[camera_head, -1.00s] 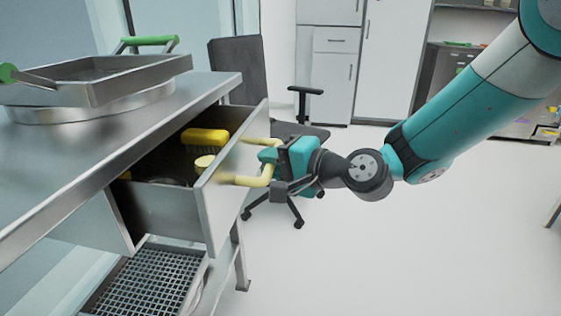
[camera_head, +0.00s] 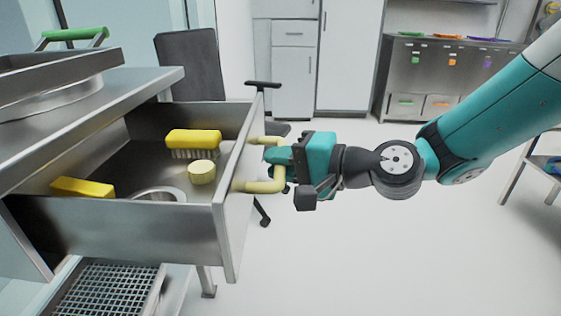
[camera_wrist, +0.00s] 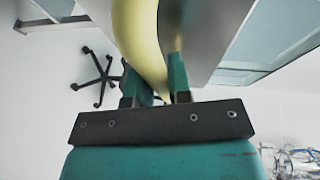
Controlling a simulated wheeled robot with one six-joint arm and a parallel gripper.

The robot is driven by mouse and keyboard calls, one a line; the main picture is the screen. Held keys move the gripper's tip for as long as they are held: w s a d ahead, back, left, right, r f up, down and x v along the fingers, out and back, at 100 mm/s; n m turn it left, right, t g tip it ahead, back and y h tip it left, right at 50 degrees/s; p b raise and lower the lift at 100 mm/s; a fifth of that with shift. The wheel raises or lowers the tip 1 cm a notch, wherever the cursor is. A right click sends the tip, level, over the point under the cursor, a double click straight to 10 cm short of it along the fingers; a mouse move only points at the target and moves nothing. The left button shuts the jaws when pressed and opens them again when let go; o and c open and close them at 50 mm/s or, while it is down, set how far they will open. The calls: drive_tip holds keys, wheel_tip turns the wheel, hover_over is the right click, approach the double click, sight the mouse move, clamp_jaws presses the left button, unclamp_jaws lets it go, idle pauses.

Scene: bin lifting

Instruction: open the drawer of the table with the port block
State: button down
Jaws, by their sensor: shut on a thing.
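The drawer (camera_head: 228,190) of the metal table (camera_head: 130,88) is pulled well out in the head view. A pale yellow bar handle (camera_head: 262,186) is fixed to its front. My gripper (camera_head: 277,165) is shut on this handle from the right. In the wrist view the handle (camera_wrist: 137,30) passes between the two teal fingers (camera_wrist: 160,82). Inside the drawer are a yellow brush (camera_head: 193,138), a yellow round piece (camera_head: 202,172), a yellow block (camera_head: 82,187) and a round metal dish (camera_head: 158,193). I cannot make out a port block in these frames.
A metal tray with a green handle (camera_head: 75,33) stands on the table top. A mesh basket (camera_head: 108,290) sits below the drawer. A dark office chair (camera_head: 190,65) is behind the drawer. The floor (camera_head: 390,260) to the right is clear.

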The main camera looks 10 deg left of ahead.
drive_tip(key=c, duration=1.1)
unclamp_jaws()
drive_tip(key=shift+o, duration=0.2)
drive_tip(key=shift+d, duration=0.1)
drive_tip(key=v, duration=1.7)
drive_tip(key=shift+p, duration=0.35)
drive_tip(key=shift+s+r, duration=0.1)
drive_tip(key=s+d+f+n+g+h, duration=0.2)
drive_tip(key=s+n+g+h, duration=0.1)
drive_tip(key=s+n+h, duration=0.3)
drive_tip(key=s+d+f+n+g+h, duration=0.1)
drive_tip(key=s+d+n+g+h, duration=0.1)
drive_tip(key=s+n+h, duration=0.45)
wheel_tip(320, 180, up, 28)
drive_tip(key=s+m+y+p, duration=0.1)
drive_tip(key=m+p, duration=0.1)
drive_tip(key=p, duration=2.6)
drive_tip(key=shift+s+m, duration=0.35)
drive_tip(key=shift+s, duration=0.05)
